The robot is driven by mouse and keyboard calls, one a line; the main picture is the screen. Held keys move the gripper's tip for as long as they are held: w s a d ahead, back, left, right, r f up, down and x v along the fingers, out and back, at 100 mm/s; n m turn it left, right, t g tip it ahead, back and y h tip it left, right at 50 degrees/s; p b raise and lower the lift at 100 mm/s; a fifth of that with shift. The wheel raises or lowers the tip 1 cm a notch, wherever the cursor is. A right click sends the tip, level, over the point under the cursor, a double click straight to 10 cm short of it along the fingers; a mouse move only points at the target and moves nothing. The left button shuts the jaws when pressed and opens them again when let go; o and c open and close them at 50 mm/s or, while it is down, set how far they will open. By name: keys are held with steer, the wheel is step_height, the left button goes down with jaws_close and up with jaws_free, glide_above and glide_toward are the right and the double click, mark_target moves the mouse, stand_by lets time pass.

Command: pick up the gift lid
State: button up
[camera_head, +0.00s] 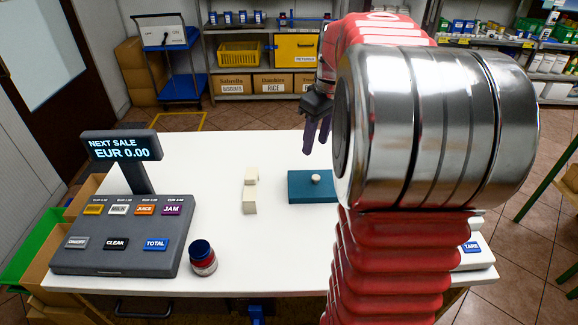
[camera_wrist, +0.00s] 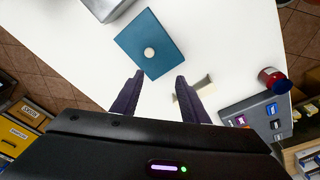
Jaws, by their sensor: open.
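The gift lid is a flat teal square with a pale round knob on top. It lies on the white counter in the head view (camera_head: 299,192), just right of the middle and partly cut off by my arm. In the wrist view the gift lid (camera_wrist: 136,42) is just beyond my fingertips. My gripper (camera_head: 317,135) is above the far part of the counter, behind the lid in the head view. In the wrist view my gripper (camera_wrist: 160,78) has its two dark fingers apart, with bare counter between them.
A red jar with a dark cap (camera_head: 203,260) is near the front edge, beside the grey cash register (camera_head: 115,255). A scale (camera_head: 472,256) is at the right, partly hidden by my arm.

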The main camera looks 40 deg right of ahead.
steer(key=d, duration=0.1)
steer(key=d+f, duration=0.1)
steer(key=d, duration=0.1)
steer(key=shift+d, duration=0.15)
glide_above(316, 176)
steer(key=s, duration=0.1)
steer(key=shift+f, duration=4.25)
steer(key=shift+w+f, duration=0.15)
steer(key=shift+f, duration=1.15)
steer(key=shift+w+f, duration=0.15)
steer(key=shift+f, duration=1.15)
steer(key=shift+c, duration=0.5)
jaws_close()
